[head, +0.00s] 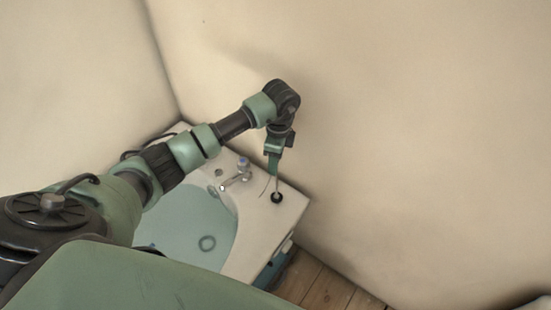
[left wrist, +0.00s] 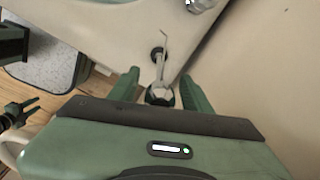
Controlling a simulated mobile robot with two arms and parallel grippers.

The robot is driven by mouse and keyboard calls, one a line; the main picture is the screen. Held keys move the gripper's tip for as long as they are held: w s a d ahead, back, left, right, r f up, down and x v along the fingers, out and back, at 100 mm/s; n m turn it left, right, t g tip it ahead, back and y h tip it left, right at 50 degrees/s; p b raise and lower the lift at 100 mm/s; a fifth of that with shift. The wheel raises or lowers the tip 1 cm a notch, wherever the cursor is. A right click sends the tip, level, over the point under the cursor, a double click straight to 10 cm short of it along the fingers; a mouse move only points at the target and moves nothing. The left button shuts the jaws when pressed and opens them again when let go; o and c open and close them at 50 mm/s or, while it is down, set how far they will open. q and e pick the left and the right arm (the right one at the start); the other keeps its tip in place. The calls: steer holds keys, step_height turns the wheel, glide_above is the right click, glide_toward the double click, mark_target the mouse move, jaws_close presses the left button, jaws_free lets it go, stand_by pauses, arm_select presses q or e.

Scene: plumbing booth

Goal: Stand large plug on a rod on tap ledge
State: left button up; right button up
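The large plug (head: 277,197) is a black disc with a thin pale rod, on the white tap ledge (head: 287,212) near its right end. In the left wrist view the disc (left wrist: 158,53) lies on the ledge and the rod rises toward the camera to a pale and dark end piece (left wrist: 160,95). My left gripper (head: 273,168) points down above the plug. Its fingers (left wrist: 160,80) stand apart either side of the rod, with visible gaps. My right gripper (left wrist: 27,108) shows small at the left of the wrist view, its two fingers apart and empty.
A chrome tap (head: 240,174) stands on the ledge left of the plug. Beige walls (head: 400,120) rise close behind and to the right. Wooden floor (head: 318,284) shows beside the unit.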

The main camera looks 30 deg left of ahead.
arm_select(q)
steer(key=r, duration=0.4)
steer(key=r+b, duration=0.1)
steer(key=r, duration=0.7)
steer(key=shift+w+d+r, duration=0.1)
steer(key=shift+d+r, duration=0.05)
steer(key=shift+d, duration=0.15)
